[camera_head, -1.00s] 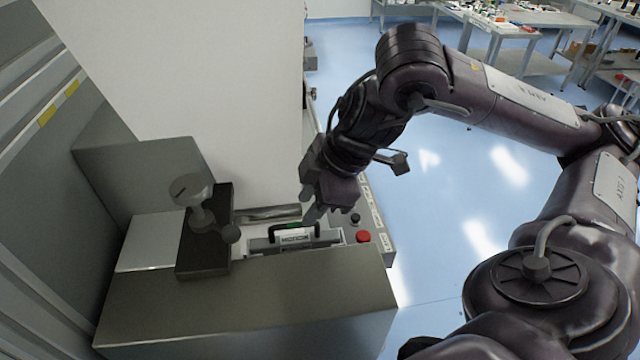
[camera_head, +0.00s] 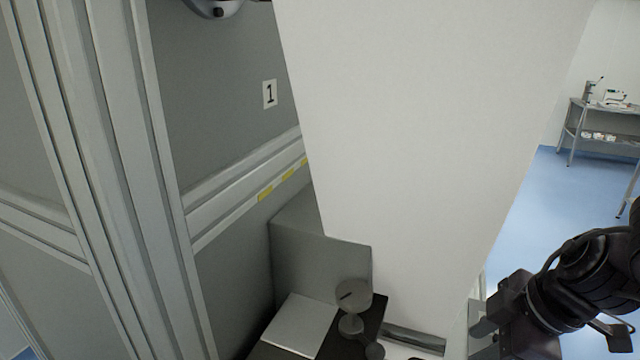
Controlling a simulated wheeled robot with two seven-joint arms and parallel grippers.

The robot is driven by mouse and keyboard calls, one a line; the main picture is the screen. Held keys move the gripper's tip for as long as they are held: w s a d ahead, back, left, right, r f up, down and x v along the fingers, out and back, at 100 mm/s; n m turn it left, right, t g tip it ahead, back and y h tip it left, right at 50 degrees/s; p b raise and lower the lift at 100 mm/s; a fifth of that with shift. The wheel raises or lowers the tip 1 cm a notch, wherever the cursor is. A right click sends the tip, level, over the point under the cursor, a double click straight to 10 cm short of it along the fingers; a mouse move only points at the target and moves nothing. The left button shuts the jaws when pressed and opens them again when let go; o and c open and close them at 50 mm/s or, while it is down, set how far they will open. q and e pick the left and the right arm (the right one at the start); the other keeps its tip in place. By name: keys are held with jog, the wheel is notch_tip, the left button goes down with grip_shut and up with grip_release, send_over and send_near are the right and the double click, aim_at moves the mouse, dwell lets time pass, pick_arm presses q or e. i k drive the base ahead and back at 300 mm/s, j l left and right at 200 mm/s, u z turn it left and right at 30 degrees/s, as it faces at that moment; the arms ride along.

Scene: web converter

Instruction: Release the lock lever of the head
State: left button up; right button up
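A grey round knob (camera_head: 353,296) on a short stem stands on a dark block (camera_head: 378,312) at the bottom centre. A small ball-ended part (camera_head: 373,349) sits low beside it and may be a lever; I cannot tell for sure. The head with its labelled, handled unit is almost wholly below the picture's bottom edge. My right gripper (camera_head: 482,335) is at the lower right, to the right of the knob and apart from it. Its two fingers look separated, with nothing seen between them. My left gripper is not in view.
A large white panel or web (camera_head: 420,110) rises behind the knob. A grey machine wall (camera_head: 235,110) with metal rails and a plate marked 1 (camera_head: 269,94) stands at the left. Blue floor (camera_head: 545,230) is open at the right, with a workbench (camera_head: 598,120) beyond.

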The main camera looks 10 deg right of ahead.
aim_at(374, 351)
jog(key=k+l, duration=1.25)
